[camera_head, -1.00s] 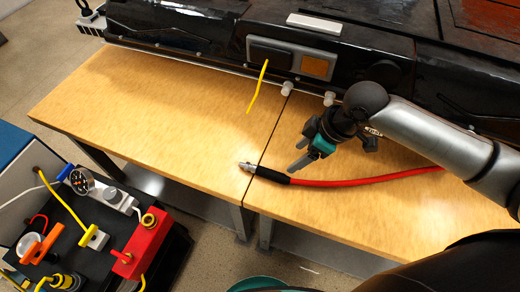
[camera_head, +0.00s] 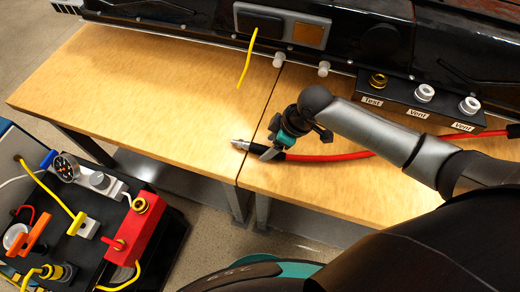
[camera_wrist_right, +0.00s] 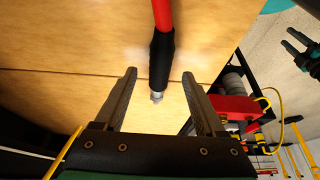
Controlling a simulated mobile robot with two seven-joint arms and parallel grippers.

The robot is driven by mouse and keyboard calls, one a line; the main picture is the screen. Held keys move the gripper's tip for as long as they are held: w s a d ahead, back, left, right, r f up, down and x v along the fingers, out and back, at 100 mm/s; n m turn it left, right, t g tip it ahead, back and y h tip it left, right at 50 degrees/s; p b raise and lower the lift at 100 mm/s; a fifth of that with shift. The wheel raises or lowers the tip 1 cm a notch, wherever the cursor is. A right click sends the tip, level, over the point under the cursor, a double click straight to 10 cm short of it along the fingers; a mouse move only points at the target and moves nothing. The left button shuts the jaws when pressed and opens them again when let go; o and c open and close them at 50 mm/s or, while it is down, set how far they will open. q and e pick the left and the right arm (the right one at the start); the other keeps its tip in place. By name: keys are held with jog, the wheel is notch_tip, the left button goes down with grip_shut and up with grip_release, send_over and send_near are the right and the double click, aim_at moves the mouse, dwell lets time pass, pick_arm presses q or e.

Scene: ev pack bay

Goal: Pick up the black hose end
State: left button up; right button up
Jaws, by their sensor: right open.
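The black hose end (camera_wrist_right: 161,62) is a black sleeve with a metal tip on a red hose (camera_head: 340,156). In the head view it lies on the wooden table across the seam, and my right gripper (camera_head: 262,152) is over it and partly hides the sleeve. The metal tip (camera_head: 240,144) sticks out on the left. In the right wrist view my right gripper (camera_wrist_right: 160,82) is open and empty. The metal tip lies between its fingers in the picture, with gaps on both sides. My left gripper (camera_wrist_right: 292,42) shows small at the right edge there, with its fingers apart.
A black battery pack (camera_head: 380,40) runs along the table's (camera_head: 130,85) back. A yellow cable (camera_head: 246,62) hangs over the table. A test cart with a red block (camera_head: 135,230) stands at lower left.

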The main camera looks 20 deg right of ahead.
jog(key=shift+x, duration=1.15)
jog(key=shift+f, duration=0.15)
grip_shut()
